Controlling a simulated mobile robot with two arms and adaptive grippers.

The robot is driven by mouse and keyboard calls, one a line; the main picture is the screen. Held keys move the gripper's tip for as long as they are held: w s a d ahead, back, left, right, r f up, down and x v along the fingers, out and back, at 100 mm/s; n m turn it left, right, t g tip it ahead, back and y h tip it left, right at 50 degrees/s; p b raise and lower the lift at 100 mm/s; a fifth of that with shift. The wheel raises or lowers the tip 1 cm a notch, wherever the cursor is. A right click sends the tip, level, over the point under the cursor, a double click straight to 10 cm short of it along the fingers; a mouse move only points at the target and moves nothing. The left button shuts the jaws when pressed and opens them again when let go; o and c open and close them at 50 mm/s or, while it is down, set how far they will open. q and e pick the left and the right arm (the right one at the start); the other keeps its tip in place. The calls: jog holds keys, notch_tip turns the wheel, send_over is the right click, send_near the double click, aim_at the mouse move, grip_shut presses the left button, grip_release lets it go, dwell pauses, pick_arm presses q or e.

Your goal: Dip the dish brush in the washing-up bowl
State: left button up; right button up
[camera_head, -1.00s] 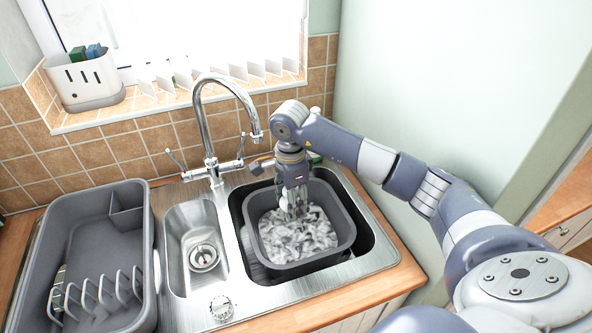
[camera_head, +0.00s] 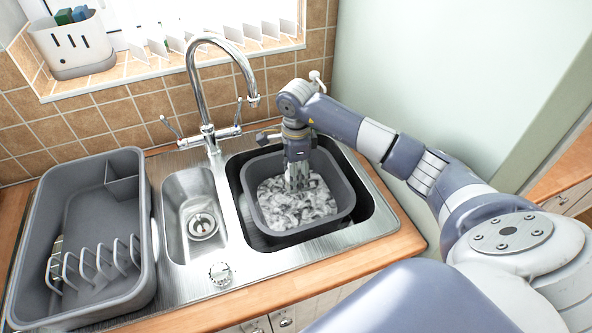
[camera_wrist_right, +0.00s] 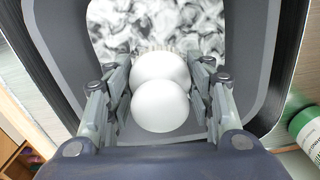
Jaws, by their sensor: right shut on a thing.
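The dark grey washing-up bowl (camera_head: 338,213) stands in the right-hand sink basin and holds greyish water with white foam. My right gripper (camera_head: 298,186) points down inside the bowl, with its fingertips low by the foam, towards the back. In the right wrist view its fingers (camera_wrist_right: 160,108) are shut on the dish brush (camera_wrist_right: 160,106), which shows as a rounded white knob. A little of its bristles seems to show beyond the knob, against the foam. I cannot tell how deep the bristles are. My left gripper is out of view.
The tap (camera_head: 206,100) arches just left of my right arm. A grey dish rack (camera_head: 60,295) stands left of the small basin (camera_head: 185,190). A green-capped bottle (camera_wrist_right: 300,122) is beside the bowl in the wrist view. A wall (camera_head: 450,80) rises on the right.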

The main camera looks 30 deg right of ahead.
pick_arm(q)
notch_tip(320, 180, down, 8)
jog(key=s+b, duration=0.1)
jog(key=b, duration=0.6)
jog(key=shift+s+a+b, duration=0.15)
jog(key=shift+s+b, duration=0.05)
jog(key=shift+b, duration=0.1)
pick_arm(e)
notch_tip(320, 180, down, 9)
jog(key=shift+f, duration=0.2)
jog(key=shift+r, duration=0.1)
jog(key=shift+w+a+r+p, duration=0.1)
jog(key=shift+r+p, duration=1.6)
jog(key=shift+r, duration=1.15)
jog(key=shift+a+r+p, duration=0.1)
jog(key=shift+r+p, duration=1.6)
jog(key=shift+r, duration=1.15)
pick_arm(q)
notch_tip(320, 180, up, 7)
jog(key=shift+p, duration=0.3)
pick_arm(e)
jog(key=shift+r, duration=0.6)
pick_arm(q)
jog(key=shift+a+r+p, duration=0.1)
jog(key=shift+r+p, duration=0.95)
pick_arm(e)
jog(key=shift+a+r, duration=0.1)
jog(key=shift+r, duration=1.9)
